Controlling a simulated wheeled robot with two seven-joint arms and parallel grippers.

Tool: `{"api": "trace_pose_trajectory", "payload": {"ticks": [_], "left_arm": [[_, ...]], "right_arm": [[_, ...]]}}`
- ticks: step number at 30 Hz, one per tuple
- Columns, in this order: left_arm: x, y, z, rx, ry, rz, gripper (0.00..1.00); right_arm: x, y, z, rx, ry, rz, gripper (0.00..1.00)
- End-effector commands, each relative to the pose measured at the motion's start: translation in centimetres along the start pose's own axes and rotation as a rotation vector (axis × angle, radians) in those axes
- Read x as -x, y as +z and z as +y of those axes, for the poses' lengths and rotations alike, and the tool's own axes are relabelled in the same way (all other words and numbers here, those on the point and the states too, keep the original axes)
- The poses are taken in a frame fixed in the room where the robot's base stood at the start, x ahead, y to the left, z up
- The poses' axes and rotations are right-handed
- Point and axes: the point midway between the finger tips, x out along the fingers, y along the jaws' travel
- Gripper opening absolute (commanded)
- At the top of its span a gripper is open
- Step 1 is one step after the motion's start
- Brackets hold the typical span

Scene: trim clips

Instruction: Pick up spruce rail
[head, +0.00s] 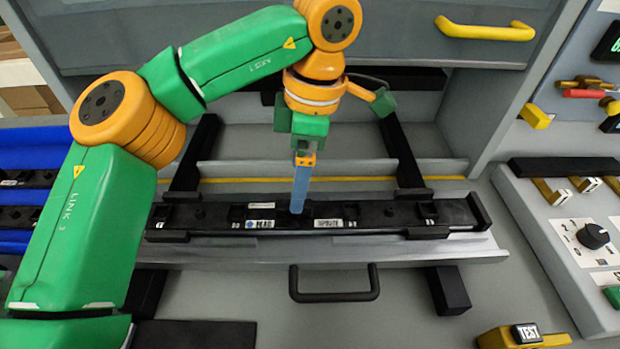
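A long black rail (375,216) lies across the grey fixture in the middle of the head view, held between black brackets. It carries small white labels; the right one seems to read "SPRUCE", but the print is small. My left gripper (298,208) points straight down at the middle of the rail, its blue fingertips at the rail between the two labels. The fingers are seen edge-on and overlap, so their gap is hidden. I cannot tell whether they touch or grip the rail. My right gripper is not in view.
A black handle (334,296) sits in front of the rail. Blue racks (50,136) with dark parts stand at the left. A control panel with a black knob (592,236) is at the right, and a yellow "TEST" block (497,340) at the bottom right. A cabinet with a yellow handle (485,29) stands behind.

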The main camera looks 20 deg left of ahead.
Motion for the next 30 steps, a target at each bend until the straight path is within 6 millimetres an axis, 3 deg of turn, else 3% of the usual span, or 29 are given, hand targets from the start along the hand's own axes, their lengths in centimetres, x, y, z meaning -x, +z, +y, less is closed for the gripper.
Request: {"api": "trace_pose_trajectory", "payload": {"ticks": [12, 19, 20, 30], "left_arm": [[-6.5, 0.4, 0.5, -0.001, -0.003, 0.001, 1.0], [-7.0, 0.5, 0.5, -0.001, 0.0, -0.002, 1.0], [-7.0, 0.5, 0.5, -0.001, 0.0, -0.002, 0.95], [-7.0, 0.5, 0.5, -0.001, -0.001, -0.001, 0.03]], "right_arm": [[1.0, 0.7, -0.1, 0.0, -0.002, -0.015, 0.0], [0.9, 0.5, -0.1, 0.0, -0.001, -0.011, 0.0], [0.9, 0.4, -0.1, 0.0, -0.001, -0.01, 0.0], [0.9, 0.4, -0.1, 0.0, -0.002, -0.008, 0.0]]}}
